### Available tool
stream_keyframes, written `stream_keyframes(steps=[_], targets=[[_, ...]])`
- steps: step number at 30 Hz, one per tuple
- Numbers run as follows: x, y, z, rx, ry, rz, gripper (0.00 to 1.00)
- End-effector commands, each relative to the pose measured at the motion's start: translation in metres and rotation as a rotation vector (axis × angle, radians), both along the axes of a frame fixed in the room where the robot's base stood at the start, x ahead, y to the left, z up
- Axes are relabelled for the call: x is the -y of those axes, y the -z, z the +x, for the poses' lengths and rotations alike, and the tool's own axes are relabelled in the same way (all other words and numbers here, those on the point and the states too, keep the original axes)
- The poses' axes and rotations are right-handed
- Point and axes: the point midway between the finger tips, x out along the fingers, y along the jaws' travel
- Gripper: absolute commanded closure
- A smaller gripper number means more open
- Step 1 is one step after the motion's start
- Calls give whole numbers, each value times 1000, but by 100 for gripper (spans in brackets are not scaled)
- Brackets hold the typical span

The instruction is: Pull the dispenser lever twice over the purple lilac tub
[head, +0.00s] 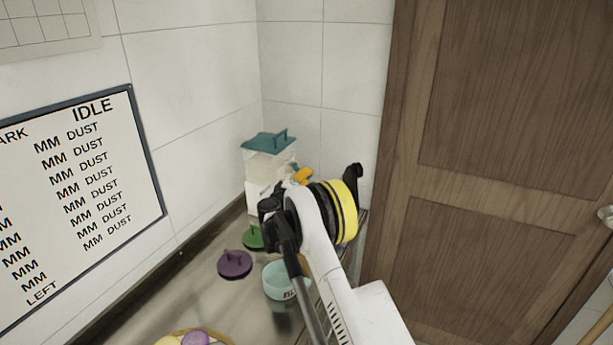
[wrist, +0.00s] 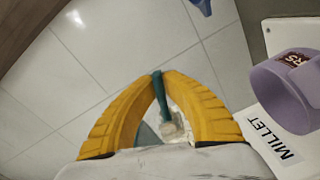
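The dispenser (head: 268,165) stands in the back corner, pale with a teal lid; my arm hides much of its front. My gripper (head: 303,175) is at its right side. In the wrist view the yellow fingers (wrist: 162,76) close in on a teal lever (wrist: 161,95), which lies between their tips and appears gripped. The purple lilac tub (wrist: 282,85) shows at the right of the wrist view, beside a white panel marked MILLET (wrist: 275,138). I cannot make out the tub in the head view, where my arm covers that area.
A light teal tub (head: 279,283), a purple lid (head: 235,264) and a green lid (head: 253,238) are on the counter (head: 195,285). A basket with round things (head: 190,338) is at the front. Tiled walls close the corner; a wooden door (head: 500,170) stands to the right.

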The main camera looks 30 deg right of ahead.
Motion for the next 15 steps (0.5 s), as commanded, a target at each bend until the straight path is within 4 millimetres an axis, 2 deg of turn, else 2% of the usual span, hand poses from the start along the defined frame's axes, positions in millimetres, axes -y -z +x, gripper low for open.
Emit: stream_keyframes(steps=[4, 12, 13, 14, 15], targets=[[-1, 6, 2, 70, -1, 54, 100], [-1, 5, 2, 78, -1, 60, 100], [-1, 5, 2, 78, -1, 60, 83], [-1, 5, 2, 78, -1, 60, 74], [-1, 5, 2, 78, -1, 60, 68]])
